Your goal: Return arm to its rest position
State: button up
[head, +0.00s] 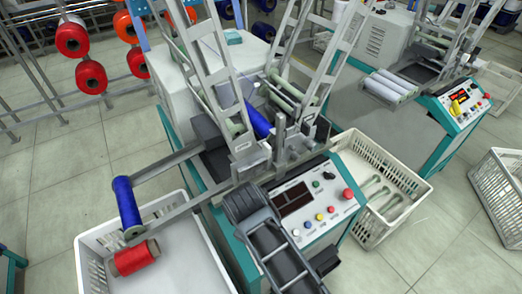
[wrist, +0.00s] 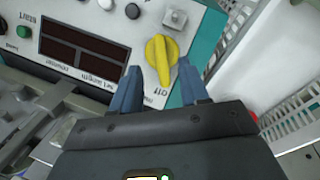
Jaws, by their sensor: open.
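In the wrist view my gripper (wrist: 158,80) is open, with two blue-grey fingers pointing at a control panel. A yellow knob (wrist: 158,52) shows between and just beyond the fingertips. I cannot tell whether the fingers touch it. Nothing is seen held. The panel (wrist: 100,75) appears upside down there, with a dark display (wrist: 82,47) left of the knob. In the head view, the near winding machine's panel (head: 325,222) has a dark display (head: 293,199) and coloured buttons. I cannot make out my fingertips in the head view.
A red bobbin (head: 132,258) lies at the white bin (head: 90,250) on the left, beside a blue bobbin (head: 127,203) on the machine's arm. Another white crate (head: 420,195) stands right of the panel. A second machine (head: 455,110) stands behind right. Tiled floor (head: 445,240) is open at right.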

jog(key=s+d+f+m+t+y, duration=0.2)
jog(key=s+d+f, duration=0.35)
jog(key=s, duration=0.35)
jog(key=s+d+r+m+t+y, duration=0.2)
jog(key=s+d+r+m+t, duration=0.15)
jog(key=s+d, duration=0.55)
jog(key=s+d+r+m+t+h, duration=0.1)
jog(key=s+d+r+m+t, duration=0.1)
jog(key=s+r, duration=0.3)
jog(key=s+d+r+m+t+h, duration=0.1)
jog(key=s+r, duration=0.5)
jog(key=r, duration=0.6)
jog(key=s+d+r+m+t, duration=0.4)
jog(key=s+d+r, duration=0.1)
jog(key=r, duration=0.4)
jog(key=shift+s+d+r+h, duration=0.2)
jog(key=shift+s+d+h, duration=0.2)
jog(key=shift+s, duration=0.2)
jog(key=shift+o, duration=0.4)
